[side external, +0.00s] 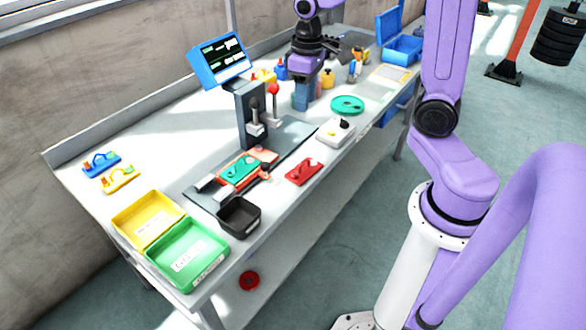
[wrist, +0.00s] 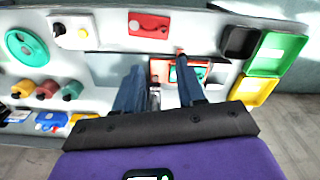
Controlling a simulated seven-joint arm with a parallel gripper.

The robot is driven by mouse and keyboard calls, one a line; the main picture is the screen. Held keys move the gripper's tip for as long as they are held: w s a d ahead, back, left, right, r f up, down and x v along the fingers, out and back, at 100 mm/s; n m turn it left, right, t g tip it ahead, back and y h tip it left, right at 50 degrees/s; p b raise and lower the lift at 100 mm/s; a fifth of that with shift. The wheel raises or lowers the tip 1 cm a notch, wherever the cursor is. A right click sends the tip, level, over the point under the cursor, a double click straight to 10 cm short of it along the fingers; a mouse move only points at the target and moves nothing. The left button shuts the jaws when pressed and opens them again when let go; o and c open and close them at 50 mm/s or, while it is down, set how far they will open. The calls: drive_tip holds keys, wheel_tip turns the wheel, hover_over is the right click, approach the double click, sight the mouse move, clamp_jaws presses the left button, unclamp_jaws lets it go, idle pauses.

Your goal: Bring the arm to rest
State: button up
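My gripper (side external: 306,98) hangs over the back half of the bench, to the right of the black press stand (side external: 252,112), pointing down. In the wrist view my gripper (wrist: 158,88) shows two dark blue fingers spread well apart, with nothing held between them. The fixture (side external: 243,172) on the bench holds a teal plate in a red frame. In the wrist view the fixture (wrist: 161,70) is partly hidden behind the right finger. Whether the fingertips touch anything below cannot be told.
A monitor (side external: 219,59) stands left of my gripper. Small bottles (side external: 327,79) stand close on its right. A teal disc (side external: 348,105), white button box (side external: 336,132) and red part (side external: 303,171) lie near the front edge. Yellow (side external: 147,219), green (side external: 187,255) and black (side external: 239,217) bins stand at front left.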

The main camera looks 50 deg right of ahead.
drive_tip(key=s+a+n, duration=0.5)
drive_tip(key=s, duration=0.5)
drive_tip(key=s+a+n, duration=0.4)
drive_tip(key=s+n, duration=0.1)
drive_tip(key=s, duration=0.6)
drive_tip(key=shift+s+a, duration=0.2)
drive_tip(key=shift+a, duration=0.2)
drive_tip(key=shift+f, duration=0.1)
